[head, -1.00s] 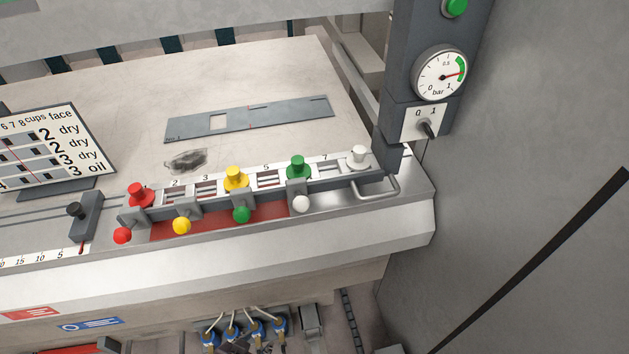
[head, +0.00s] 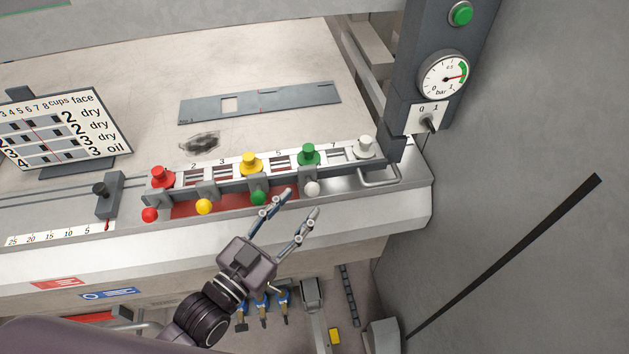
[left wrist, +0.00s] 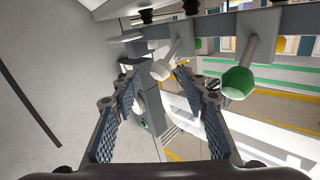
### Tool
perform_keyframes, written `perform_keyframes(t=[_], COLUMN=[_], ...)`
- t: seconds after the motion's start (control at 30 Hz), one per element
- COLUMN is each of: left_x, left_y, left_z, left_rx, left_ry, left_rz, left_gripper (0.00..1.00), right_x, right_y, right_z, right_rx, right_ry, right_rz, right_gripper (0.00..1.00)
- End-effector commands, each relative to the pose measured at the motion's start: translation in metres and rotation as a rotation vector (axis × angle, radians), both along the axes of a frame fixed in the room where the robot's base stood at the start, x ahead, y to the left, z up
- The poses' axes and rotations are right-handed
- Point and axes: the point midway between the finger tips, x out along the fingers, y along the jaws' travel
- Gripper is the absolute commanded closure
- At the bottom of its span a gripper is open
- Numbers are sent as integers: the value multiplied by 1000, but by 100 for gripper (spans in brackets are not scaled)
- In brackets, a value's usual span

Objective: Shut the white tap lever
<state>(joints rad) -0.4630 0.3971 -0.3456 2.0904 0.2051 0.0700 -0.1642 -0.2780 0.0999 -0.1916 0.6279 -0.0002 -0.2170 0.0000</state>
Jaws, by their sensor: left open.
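The white tap lever (head: 312,188) is the rightmost of the row of ball-ended levers along the rail's front. My left gripper (head: 298,204) is open and empty, just in front of the levers, with its fingertips near the green and white balls. In the left wrist view the white ball (left wrist: 160,70) shows between the two open fingers (left wrist: 156,78), beyond their tips. I cannot tell the exact gap. The green lever (left wrist: 238,83) stands to the right, outside the fingers. My right gripper is not in view.
The green lever (head: 259,198) is close beside my left finger. Yellow (head: 204,207) and red (head: 149,215) levers stand further left. A white knob (head: 364,146) and a metal loop handle (head: 380,180) are to the right. A grey column with a gauge (head: 443,77) rises behind.

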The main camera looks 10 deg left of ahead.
Motion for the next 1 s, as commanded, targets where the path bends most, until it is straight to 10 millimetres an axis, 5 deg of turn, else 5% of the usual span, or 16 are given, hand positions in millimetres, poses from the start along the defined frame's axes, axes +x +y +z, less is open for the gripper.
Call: perform_keyframes(t=[0.37,0.8,1.0], left_x=[53,70,69], left_y=[-29,-42,-41], left_z=[0,-6,-6], left_rx=[5,12,11], left_ry=[5,13,12], left_rz=[1,0,0], left_gripper=[59,59,80], right_x=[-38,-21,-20], right_y=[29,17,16], right_z=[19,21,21], right_rx=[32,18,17], right_ry=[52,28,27], right_rz=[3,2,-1], right_gripper=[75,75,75])
